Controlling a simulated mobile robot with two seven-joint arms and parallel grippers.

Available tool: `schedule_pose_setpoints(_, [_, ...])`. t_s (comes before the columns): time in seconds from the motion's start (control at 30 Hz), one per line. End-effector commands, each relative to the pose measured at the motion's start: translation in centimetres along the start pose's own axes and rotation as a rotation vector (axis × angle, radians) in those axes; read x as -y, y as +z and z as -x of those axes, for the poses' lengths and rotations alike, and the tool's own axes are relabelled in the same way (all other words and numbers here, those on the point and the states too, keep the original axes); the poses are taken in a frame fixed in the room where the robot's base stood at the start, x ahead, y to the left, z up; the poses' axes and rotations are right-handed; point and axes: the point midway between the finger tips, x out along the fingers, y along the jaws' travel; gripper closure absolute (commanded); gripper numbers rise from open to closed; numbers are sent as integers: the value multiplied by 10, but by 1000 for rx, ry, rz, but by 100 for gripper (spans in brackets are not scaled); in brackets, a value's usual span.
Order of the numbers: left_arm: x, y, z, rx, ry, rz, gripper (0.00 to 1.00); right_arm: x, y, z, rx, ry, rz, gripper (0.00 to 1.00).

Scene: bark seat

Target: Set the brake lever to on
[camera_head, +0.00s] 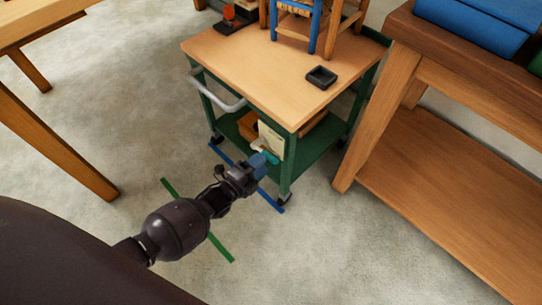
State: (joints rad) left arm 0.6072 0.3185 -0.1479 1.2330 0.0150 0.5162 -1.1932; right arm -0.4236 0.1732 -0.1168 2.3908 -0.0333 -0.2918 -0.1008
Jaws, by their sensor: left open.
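The cart (240,62) has a wooden top, green legs and a green lower shelf, and stands on dark casters. I cannot clearly make out the brake lever or its setting. A small pale and teal part (270,157) shows at the cart's near side, just beyond my left gripper, and I cannot tell whether it is the lever. My right gripper is out of view.
A grey handle (217,99) juts from the cart's left side. A black tray (321,77) and a small chair (314,30) stand on top. A wooden bench (450,165) is close on the right. Blue (270,200) and green (220,247) strips show at floor level.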

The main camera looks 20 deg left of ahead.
Motion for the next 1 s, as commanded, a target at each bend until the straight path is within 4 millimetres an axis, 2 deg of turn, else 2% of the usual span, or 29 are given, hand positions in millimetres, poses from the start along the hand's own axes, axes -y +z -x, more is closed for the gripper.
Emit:
schedule_pose_setpoints(0.1, [-3, 0, -18, 0, 4, 1, 52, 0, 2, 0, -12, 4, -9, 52])
schedule_pose_setpoints(0.3, [-2, 0, -37, 1, 3, 1, 52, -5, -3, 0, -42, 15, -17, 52])
schedule_pose_setpoints(0.7, [0, 0, -43, 1, 1, 1, 52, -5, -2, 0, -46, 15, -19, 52])
schedule_pose_setpoints(1.0, [0, 0, -43, 0, 1, 0, 98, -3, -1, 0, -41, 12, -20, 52])
